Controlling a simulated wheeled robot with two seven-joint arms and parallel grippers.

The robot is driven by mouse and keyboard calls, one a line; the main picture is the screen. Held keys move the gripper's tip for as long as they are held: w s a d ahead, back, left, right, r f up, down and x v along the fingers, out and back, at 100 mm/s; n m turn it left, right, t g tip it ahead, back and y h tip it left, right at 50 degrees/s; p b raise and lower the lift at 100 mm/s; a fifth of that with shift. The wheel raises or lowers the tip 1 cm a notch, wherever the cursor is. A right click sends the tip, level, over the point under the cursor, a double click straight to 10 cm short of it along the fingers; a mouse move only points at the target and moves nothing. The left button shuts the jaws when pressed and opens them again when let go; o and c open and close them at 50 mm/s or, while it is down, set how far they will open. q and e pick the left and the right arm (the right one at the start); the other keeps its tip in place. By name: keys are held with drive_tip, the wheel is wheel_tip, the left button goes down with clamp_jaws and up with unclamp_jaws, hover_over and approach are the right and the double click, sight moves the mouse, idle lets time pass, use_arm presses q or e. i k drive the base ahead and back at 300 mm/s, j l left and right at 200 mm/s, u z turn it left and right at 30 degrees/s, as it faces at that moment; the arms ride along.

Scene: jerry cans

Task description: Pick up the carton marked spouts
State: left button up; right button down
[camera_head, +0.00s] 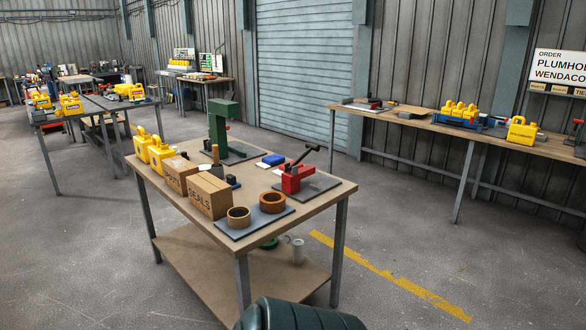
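Two brown cartons stand side by side on the wooden top of the near workbench (327,184). The front carton (208,199) is marked SEALS. The smaller carton (173,182) stands behind and to its left; its lettering is small and partly hidden, and seems to end in "OUTS". The front carton covers part of its right side. Both cartons are upright, with closed tops. Neither of my grippers shows in the head view.
Yellow jerry cans (158,153) stand behind the cartons. A green press (219,128), a red clamp tool (295,178) and two tape rolls (272,202) on a grey mat (236,229) share the bench. Other benches line the left and right. The floor around the near bench is mostly open.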

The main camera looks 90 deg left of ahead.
sight(175, 170)
drive_tip(key=u, duration=3.5)
drive_tip(key=i+j+z, duration=0.35)
drive_tip(key=i+j, duration=0.25)
drive_tip(key=i, duration=0.4)
drive_tip(key=i+j+z, duration=0.3)
drive_tip(key=i+j, duration=0.55)
